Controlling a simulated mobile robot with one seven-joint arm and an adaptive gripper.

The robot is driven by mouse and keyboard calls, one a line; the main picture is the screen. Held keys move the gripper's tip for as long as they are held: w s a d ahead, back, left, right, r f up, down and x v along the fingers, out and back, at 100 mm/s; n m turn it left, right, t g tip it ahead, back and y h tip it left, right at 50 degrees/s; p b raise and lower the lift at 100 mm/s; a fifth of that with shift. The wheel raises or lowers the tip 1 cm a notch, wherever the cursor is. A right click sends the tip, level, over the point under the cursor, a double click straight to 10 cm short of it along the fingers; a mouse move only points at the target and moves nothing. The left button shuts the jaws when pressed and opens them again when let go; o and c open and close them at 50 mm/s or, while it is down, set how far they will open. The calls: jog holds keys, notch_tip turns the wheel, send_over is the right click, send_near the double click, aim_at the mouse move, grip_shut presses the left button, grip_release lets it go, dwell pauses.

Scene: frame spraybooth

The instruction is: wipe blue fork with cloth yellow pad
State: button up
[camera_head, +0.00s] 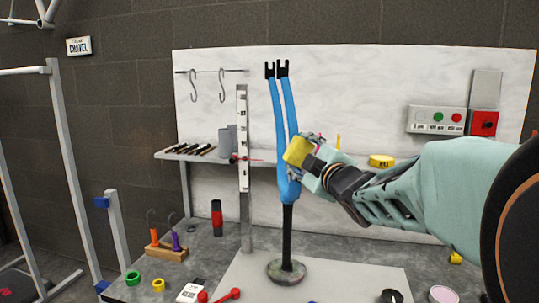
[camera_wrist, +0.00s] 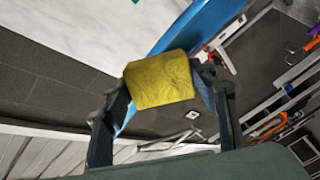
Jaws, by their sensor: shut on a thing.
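The blue fork (camera_head: 276,110) stands upright, its two legs pointing up with black tips, on a black post with a round grey base. My gripper (camera_head: 306,158) is shut on the yellow cloth pad (camera_head: 297,151) and holds it at the fork's right leg, above where the legs join. In the wrist view the yellow pad (camera_wrist: 160,80) sits between the fingers, with the blue fork (camera_wrist: 196,25) right behind it. The pad looks very close to the fork; I cannot tell whether it touches.
A vertical ruled post (camera_head: 243,150) stands just left of the fork. A shelf (camera_head: 215,158) runs behind, with a yellow roll (camera_head: 381,161) on its right part. A wooden holder (camera_head: 167,252) with hooks, coloured rings and a red tool (camera_head: 229,295) lie on the bench. A control box (camera_head: 436,121) hangs at right.

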notch_tip(320, 180, down, 6)
jog(key=b, duration=0.5)
jog(key=shift+s, duration=0.1)
